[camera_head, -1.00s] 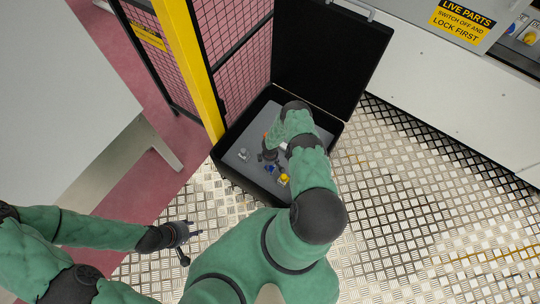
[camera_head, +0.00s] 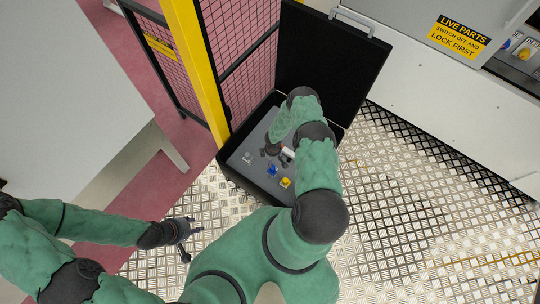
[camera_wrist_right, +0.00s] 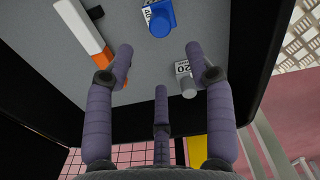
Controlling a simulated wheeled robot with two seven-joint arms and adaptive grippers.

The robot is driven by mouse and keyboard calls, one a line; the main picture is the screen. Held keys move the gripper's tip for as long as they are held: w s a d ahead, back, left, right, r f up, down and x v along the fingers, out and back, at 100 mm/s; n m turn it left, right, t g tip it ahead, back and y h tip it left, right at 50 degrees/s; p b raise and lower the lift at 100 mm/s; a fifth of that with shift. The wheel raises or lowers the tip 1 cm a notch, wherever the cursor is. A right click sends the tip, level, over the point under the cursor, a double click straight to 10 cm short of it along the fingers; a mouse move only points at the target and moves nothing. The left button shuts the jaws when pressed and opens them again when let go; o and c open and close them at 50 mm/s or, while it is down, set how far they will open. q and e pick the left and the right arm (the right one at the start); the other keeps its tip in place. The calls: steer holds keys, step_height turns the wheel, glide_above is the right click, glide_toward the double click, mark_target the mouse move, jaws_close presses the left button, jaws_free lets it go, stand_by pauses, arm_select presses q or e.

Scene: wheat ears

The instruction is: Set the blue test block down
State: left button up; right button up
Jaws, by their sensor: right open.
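The blue test block (camera_head: 272,171) rests on the grey floor of the open black case (camera_head: 232,174). It also shows at the top of the right wrist view (camera_wrist_right: 160,17), beyond the fingertips and apart from them. My right gripper (camera_head: 271,150) is inside the case; in its wrist view (camera_wrist_right: 160,65) the fingers are spread with nothing between them. My left gripper (camera_head: 184,235) hangs over the metal floor outside the case, its fingers spread and empty.
In the case lie a yellow block (camera_head: 285,183), a grey block (camera_head: 247,158) labelled 20 and a white-and-orange tool (camera_wrist_right: 84,28). A yellow post (camera_head: 196,65) with mesh stands behind left. A white table (camera_head: 85,120) is at left. Metal floor is free at right.

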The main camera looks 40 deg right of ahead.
steer(key=s+a+r+m+y, duration=0.1)
steer(key=a+r+m+y, duration=0.1)
steer(key=a+r, duration=0.75)
steer(key=s+a+r+m+y, duration=0.25)
steer(key=a+r, duration=0.45)
steer(key=a, duration=0.5)
steer(key=s+a+r+m, duration=0.4)
steer(key=s+r, duration=0.5)
steer(key=r, duration=0.3)
steer(key=shift+a, duration=0.6)
steer(key=shift+h, duration=0.25)
